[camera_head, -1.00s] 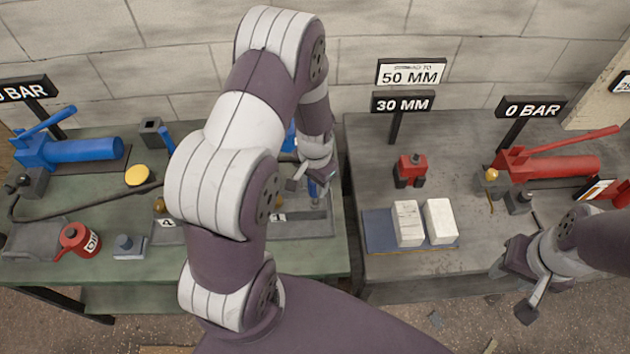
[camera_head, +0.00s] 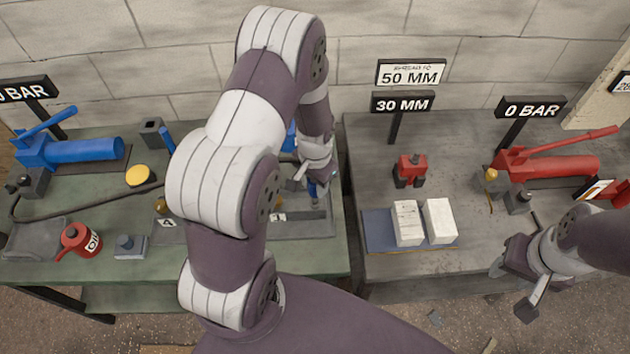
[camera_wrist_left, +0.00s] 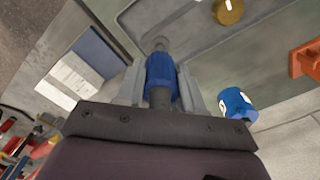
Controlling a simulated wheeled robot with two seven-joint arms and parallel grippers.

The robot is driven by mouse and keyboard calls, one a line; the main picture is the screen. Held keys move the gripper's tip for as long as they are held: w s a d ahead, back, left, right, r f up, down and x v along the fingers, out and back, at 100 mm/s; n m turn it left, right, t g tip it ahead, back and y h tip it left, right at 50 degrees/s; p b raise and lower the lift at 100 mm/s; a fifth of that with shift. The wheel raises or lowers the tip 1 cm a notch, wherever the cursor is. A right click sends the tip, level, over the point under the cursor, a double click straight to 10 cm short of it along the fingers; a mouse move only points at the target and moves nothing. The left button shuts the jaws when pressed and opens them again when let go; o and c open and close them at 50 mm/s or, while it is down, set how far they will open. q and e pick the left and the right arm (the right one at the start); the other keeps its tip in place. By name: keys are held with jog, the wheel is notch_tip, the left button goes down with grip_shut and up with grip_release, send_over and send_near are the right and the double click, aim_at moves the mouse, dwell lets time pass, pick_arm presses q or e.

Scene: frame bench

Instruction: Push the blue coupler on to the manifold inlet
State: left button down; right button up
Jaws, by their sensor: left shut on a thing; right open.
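My left gripper (camera_head: 309,187) is over the right end of the green bench. It is shut on the blue coupler (camera_wrist_left: 161,72), which sits between the fingers in the left wrist view. A grey round metal end (camera_wrist_left: 160,44) shows just beyond the coupler; I cannot tell whether it is the coupler's nose or the manifold inlet, nor whether they touch. The grey manifold plate (camera_head: 290,230) lies on the bench, partly hidden behind my left arm. A brass knob (camera_wrist_left: 229,11) is on it. My right gripper (camera_head: 525,284) is open and empty in front of the grey bench.
The green bench (camera_head: 250,263) also holds a blue pump (camera_head: 80,151), a yellow cap (camera_head: 139,175) and a red can (camera_head: 78,238). The grey bench (camera_head: 400,270) holds white blocks (camera_head: 439,221), a red tool (camera_head: 410,171) and a red pump (camera_head: 548,166). A narrow gap separates the benches.

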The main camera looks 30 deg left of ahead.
aim_at(315, 192)
pick_arm(q)
jog(key=shift+f+b, duration=1.45)
jog(key=shift+f, duration=0.6)
jog(key=c, duration=0.6)
grip_release()
jog(key=shift+r, duration=0.1)
notch_tip(315, 192, up, 13)
jog(key=shift+f+b, duration=0.2)
jog(key=shift+b, duration=0.45)
jog(key=s+d+r, duration=0.1)
jog(key=s, duration=0.2)
jog(key=s+d+r+n+t, duration=0.1)
jog(key=s+d, duration=0.1)
jog(key=s, duration=0.1)
jog(key=s+d+r+n, duration=0.1)
jog(key=s+d, duration=0.1)
jog(key=s, duration=0.1)
jog(key=shift+d+r, duration=0.1)
jog(key=shift+d, duration=0.1)
